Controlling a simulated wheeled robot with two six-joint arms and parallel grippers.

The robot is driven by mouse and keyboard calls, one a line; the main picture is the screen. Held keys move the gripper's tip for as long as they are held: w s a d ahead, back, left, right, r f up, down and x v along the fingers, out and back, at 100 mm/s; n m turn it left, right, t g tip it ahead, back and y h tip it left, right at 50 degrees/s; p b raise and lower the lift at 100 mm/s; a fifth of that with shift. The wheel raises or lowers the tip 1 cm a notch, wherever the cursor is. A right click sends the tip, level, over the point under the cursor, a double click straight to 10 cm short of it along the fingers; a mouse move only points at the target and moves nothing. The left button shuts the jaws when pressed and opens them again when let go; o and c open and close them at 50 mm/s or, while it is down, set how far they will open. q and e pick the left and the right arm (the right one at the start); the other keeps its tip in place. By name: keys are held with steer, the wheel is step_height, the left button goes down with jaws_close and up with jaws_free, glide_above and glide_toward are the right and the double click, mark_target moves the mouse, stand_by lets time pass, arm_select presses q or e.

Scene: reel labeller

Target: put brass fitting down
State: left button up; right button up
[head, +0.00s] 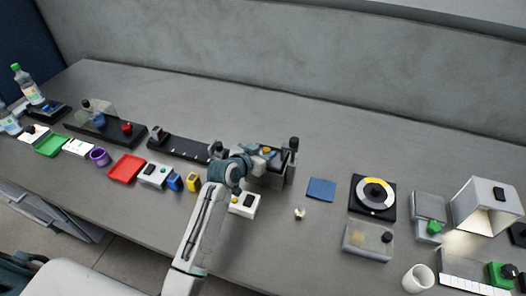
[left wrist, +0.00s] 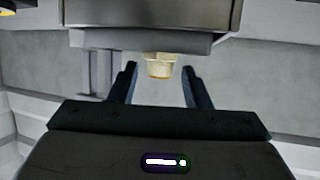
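A small brass-coloured fitting (left wrist: 158,66) shows in the left wrist view, just below a grey metal block (left wrist: 150,40). My left gripper (left wrist: 160,88) has its two dark fingers spread, with the fitting between their tips and a gap on each side. In the head view my left gripper (head: 262,160) is at a grey and black fixture (head: 290,160) near the middle of the table. The arm hides part of that fixture. A small pale and brass-coloured piece (head: 299,213) stands on the table to its right. My right gripper is not in view.
A blue square pad (head: 321,190) lies right of the fixture. A black plate with a yellow and white dial (head: 374,195) is further right. A white box with a black switch (head: 245,204) stands close in front. The table behind is clear.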

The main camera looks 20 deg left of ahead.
arm_select(q)
steer(key=shift+s+r, duration=0.1)
steer(key=shift+r, duration=0.05)
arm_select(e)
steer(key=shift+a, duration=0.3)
arm_select(q)
steer(key=shift+s+a, duration=0.15)
steer(key=shift+s, duration=0.2)
steer(key=b+v, duration=0.2)
steer(key=v, duration=0.9)
steer(key=shift+r+b, duration=0.15)
steer(key=shift+b, duration=0.2)
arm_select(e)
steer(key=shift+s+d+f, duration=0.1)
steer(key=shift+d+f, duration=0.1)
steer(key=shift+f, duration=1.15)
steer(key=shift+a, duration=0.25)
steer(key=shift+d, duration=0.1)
